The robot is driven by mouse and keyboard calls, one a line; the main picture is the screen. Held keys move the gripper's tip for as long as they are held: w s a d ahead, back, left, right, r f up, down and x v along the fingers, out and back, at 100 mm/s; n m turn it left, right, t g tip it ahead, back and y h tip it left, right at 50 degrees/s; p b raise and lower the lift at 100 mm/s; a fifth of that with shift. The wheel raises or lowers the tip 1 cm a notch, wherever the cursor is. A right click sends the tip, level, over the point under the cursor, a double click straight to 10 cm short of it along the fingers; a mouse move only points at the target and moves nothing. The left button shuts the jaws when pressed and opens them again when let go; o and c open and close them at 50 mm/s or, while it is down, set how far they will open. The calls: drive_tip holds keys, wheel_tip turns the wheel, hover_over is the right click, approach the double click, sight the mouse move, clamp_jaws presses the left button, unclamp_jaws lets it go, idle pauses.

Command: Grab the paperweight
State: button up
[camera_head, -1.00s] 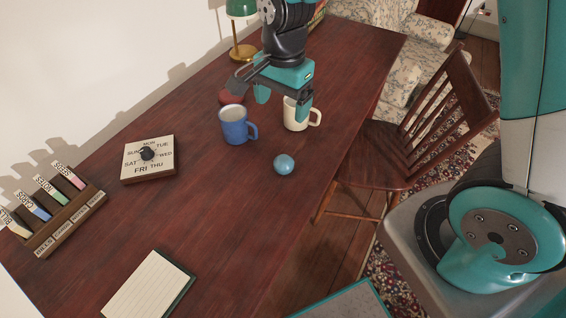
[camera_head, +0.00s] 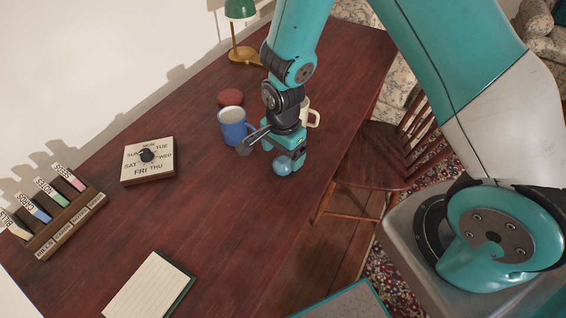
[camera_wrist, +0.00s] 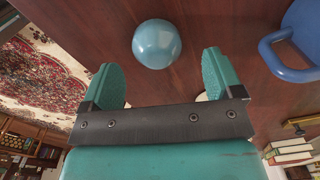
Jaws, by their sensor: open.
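The paperweight is most likely the light blue ball (camera_head: 282,166) on the dark wooden desk, near its right edge. In the wrist view the ball (camera_wrist: 157,43) lies just beyond my fingertips, centred roughly between them. My gripper (camera_head: 284,155) is low over the desk, right at the ball in the head view, pointing down. In the wrist view my gripper (camera_wrist: 162,75) has its two teal fingers spread apart with nothing between them. The ball's far side is partly hidden by the fingers in the head view.
A blue mug (camera_head: 232,124) stands close left of my gripper; its handle (camera_wrist: 284,55) shows in the wrist view. A cream mug (camera_head: 310,115) is partly hidden behind my arm. A red object (camera_head: 231,97), day calendar (camera_head: 160,170) and notepad (camera_head: 148,290) also lie on the desk.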

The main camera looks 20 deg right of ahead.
sight(284, 159)
wheel_tip(284, 159, down, 3)
drive_tip(key=shift+s+f, duration=0.1)
drive_tip(key=shift+f, duration=0.1)
drive_tip(key=shift+c, duration=0.5)
drive_tip(key=c, duration=1)
drive_tip(key=shift+c, duration=0.2)
